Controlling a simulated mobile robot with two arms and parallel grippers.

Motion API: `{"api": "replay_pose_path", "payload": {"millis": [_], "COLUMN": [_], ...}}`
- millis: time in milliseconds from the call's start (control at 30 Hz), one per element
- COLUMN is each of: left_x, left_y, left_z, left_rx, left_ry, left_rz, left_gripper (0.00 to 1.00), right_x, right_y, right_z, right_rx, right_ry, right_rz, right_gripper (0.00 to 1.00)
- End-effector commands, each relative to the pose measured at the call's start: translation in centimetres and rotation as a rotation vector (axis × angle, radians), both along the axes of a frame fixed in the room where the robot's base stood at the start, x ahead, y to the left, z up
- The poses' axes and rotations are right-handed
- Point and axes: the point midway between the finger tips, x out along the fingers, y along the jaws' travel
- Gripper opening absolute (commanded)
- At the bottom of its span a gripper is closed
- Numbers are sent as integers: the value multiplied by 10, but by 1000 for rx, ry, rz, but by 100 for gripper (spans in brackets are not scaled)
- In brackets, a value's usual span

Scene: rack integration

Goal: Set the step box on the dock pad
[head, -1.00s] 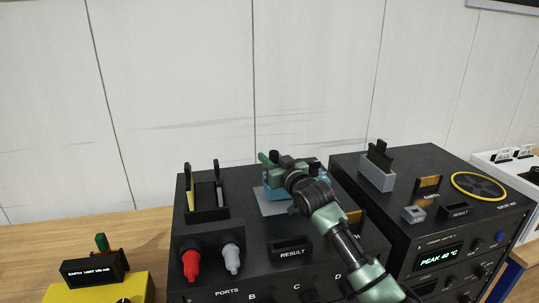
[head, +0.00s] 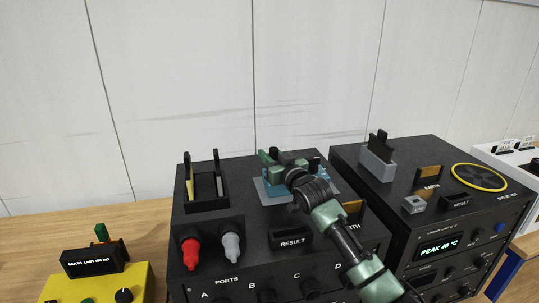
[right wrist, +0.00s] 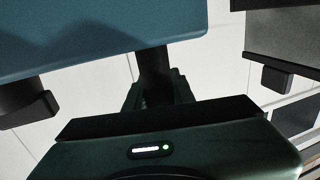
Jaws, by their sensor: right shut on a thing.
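The blue step box (head: 319,187) is over the black console's top in the head view, partly hidden by my right gripper and wrist. Its blue face fills the upper left of the right wrist view (right wrist: 95,35). The dock pad (head: 267,196) is a flat pale blue-grey plate on the console top, showing around the box. The box is over the pad, low and close to it; I cannot tell whether they touch. My right gripper (head: 284,161) is shut on the step box from above. My left gripper is not in view.
A black slotted holder (head: 207,207) stands left of the pad, with a red plug (head: 190,252) and a grey plug (head: 230,248) in front. The RESULT block (head: 291,240) is nearer. A second console (head: 430,215) with a grey box (head: 377,165) stands at right.

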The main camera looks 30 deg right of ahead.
Motion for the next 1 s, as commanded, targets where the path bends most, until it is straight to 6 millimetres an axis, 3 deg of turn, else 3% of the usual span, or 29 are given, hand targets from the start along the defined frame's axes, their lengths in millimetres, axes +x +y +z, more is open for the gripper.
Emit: {"api": "replay_pose_path", "payload": {"millis": [33,100,400,567,667,1000], "left_x": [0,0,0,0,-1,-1], "left_y": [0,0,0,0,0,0], "left_z": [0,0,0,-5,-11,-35], "left_rx": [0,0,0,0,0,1], "left_ry": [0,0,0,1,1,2], "left_rz": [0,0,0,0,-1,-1], "left_gripper": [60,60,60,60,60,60], "right_x": [0,0,0,0,0,0], "right_y": [0,0,0,0,0,0], "right_z": [2,2,-2,10,27,111], "right_rx": [-2,-2,1,0,-1,-2], "right_ry": [-5,-4,3,-2,-6,-9], "right_rz": [0,0,0,0,0,-1], "right_gripper": [33,50,50,50,50,50]}}
